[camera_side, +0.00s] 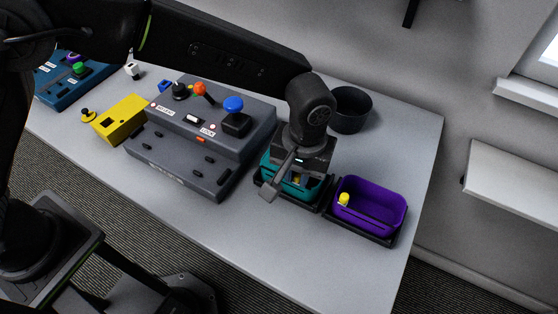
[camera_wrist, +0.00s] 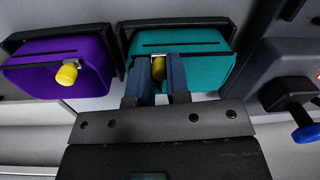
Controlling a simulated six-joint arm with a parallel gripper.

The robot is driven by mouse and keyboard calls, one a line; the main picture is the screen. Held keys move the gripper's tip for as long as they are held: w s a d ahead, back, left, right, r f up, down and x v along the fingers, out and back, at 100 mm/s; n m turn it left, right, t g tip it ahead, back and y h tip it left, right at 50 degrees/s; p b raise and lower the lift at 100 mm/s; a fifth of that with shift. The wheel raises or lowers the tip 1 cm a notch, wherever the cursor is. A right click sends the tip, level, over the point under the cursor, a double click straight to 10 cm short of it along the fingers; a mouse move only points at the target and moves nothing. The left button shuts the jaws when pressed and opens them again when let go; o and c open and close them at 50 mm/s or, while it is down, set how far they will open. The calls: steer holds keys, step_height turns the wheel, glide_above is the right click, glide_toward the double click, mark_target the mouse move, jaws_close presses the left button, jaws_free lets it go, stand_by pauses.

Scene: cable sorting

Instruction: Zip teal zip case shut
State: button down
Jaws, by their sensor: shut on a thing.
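The teal zip case (camera_side: 269,178) sits in a dark holder on the table, partly hidden under my wrist in the side view. In the wrist view the teal zip case (camera_wrist: 205,68) shows with a dark slot line across it. My gripper (camera_wrist: 159,72) is shut on a yellow zip pull (camera_wrist: 158,68), which sits at the case's near edge between the two fingers. In the side view my gripper (camera_side: 296,180) is over the teal case, and a bit of yellow shows by the fingers. How far the zip is closed is hard to tell.
A purple case (camera_side: 374,212) with its own yellow pull (camera_side: 344,198) stands right beside the teal one. A grey control box (camera_side: 180,150) with knobs is close on the left. A dark round cup (camera_side: 350,108) stands behind. The table's right end is clear.

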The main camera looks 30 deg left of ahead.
mark_target(311, 188)
steer(key=shift+d, duration=1.2)
steer(key=c, duration=1.1)
jaws_free()
steer(key=r, duration=1.3)
steer(key=shift+d+r, duration=0.25)
steer(key=shift+r, duration=0.15)
steer(key=shift+a, duration=0.1)
